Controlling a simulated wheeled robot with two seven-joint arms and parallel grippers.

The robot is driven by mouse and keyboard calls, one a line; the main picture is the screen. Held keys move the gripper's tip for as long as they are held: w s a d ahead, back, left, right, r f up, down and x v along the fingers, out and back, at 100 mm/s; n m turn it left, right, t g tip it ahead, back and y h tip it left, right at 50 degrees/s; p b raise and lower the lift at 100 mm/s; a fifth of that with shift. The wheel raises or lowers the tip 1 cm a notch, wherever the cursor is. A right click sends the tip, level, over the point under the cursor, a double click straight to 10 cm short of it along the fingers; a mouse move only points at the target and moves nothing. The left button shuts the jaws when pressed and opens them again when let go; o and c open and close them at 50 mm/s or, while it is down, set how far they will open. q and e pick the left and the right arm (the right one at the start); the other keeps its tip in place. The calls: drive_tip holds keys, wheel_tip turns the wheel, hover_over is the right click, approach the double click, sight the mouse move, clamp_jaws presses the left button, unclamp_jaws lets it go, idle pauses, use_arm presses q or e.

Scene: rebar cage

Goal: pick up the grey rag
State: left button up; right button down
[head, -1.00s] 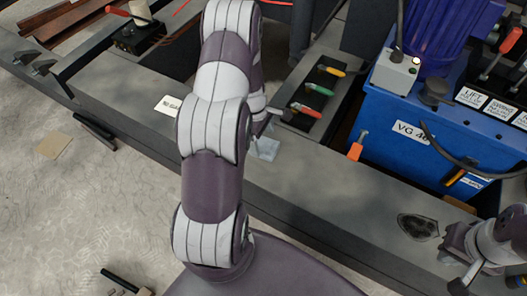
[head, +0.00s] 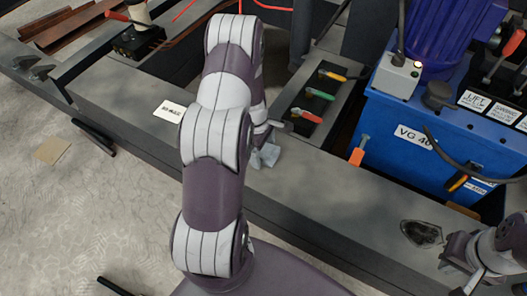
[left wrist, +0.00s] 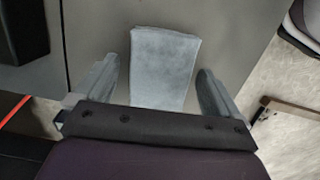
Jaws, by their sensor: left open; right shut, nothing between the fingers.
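The grey rag (head: 266,156) lies flat on the grey bench ledge in the head view, partly hidden by my left arm. In the left wrist view the rag (left wrist: 163,62) is a pale grey, roughly rectangular cloth. My left gripper (left wrist: 155,75) is open, with one finger on each side of the rag and a gap to each side edge. In the head view my left gripper (head: 268,134) is over the rag, mostly behind the arm; whether it touches cannot be told. My right gripper (head: 462,278) is shut and empty at the lower right.
A tray (head: 314,104) with several coloured-handled tools lies behind the rag.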

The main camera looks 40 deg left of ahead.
sight(264, 152)
use_arm(q)
drive_tip(key=shift+c, duration=0.3)
drive_tip(key=c, duration=1)
drive_tip(key=r+p, duration=0.1)
drive_tip(key=r, duration=0.1)
drive_tip(key=r+p, duration=0.1)
drive_tip(key=r, duration=0.1)
drive_tip(key=d+r+p, duration=0.1)
drive_tip(key=shift+s+r+p, duration=0.2)
drive_tip(key=shift+r+p, duration=0.15)
drive_tip(key=shift+r, duration=0.05)
drive_tip(key=s+d+r+p, duration=0.1)
drive_tip(key=d+r, duration=0.1)
drive_tip(key=d, duration=0.1)
drive_tip(key=s+d+r+p, duration=0.1)
drive_tip(key=s+d, duration=0.1)
drive_tip(key=d, duration=0.1)
drive_tip(key=s+d+r+p, duration=0.1)
drive_tip(key=s+d+r, duration=0.1)
drive_tip(key=d, duration=0.1)
drive_tip(key=shift+d+r+p, duration=0.2)
drive_tip(key=shift+r+p, duration=0.1)
drive_tip(key=shift+r, duration=0.05)
